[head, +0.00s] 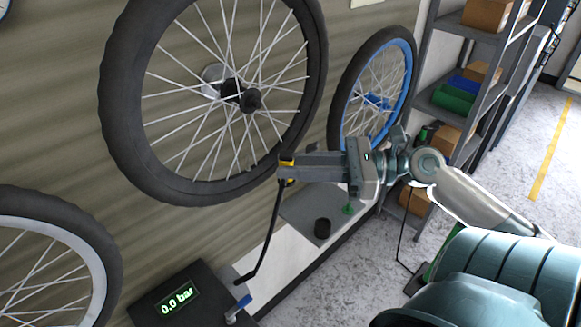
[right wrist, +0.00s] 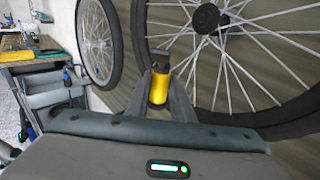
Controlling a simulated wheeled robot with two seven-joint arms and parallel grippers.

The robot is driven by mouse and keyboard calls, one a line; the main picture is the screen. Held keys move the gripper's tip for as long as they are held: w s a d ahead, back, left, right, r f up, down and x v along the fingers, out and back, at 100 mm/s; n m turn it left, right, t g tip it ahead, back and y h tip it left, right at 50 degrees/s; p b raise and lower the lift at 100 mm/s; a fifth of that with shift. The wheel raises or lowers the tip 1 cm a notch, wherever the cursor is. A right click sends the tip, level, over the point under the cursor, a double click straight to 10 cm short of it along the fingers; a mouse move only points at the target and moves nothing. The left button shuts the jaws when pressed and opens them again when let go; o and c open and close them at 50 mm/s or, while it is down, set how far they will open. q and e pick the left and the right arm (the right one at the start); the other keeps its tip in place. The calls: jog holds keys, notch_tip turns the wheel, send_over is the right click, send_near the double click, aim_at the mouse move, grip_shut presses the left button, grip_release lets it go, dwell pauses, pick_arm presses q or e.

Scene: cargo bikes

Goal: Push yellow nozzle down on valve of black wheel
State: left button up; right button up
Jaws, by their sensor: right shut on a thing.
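The black wheel (head: 118,105) hangs at the wall in the head view, with silver spokes and a dark hub. Its tyre (right wrist: 292,117) and spokes also fill the right of the right wrist view. My right gripper (head: 287,166) is shut on the yellow nozzle (head: 287,160), at the lower right of the wheel near its rim. The nozzle also shows between the fingers in the right wrist view (right wrist: 159,88). A small dark piece lies just beyond the nozzle; I cannot tell whether it is the valve or whether they touch. My left gripper is not in view.
A black hose (head: 271,232) hangs from the nozzle toward a pump box (head: 165,287) reading 0.0 bar. A blue-rimmed wheel (head: 411,68) hangs to the right, a silver-rimmed wheel (head: 103,240) at lower left. Shelves (head: 428,103) with boxes stand at right.

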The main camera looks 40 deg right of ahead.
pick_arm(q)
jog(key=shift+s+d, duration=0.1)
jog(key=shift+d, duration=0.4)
pick_arm(e)
jog(key=shift+s+r, duration=0.1)
jog(key=shift+s, duration=0.05)
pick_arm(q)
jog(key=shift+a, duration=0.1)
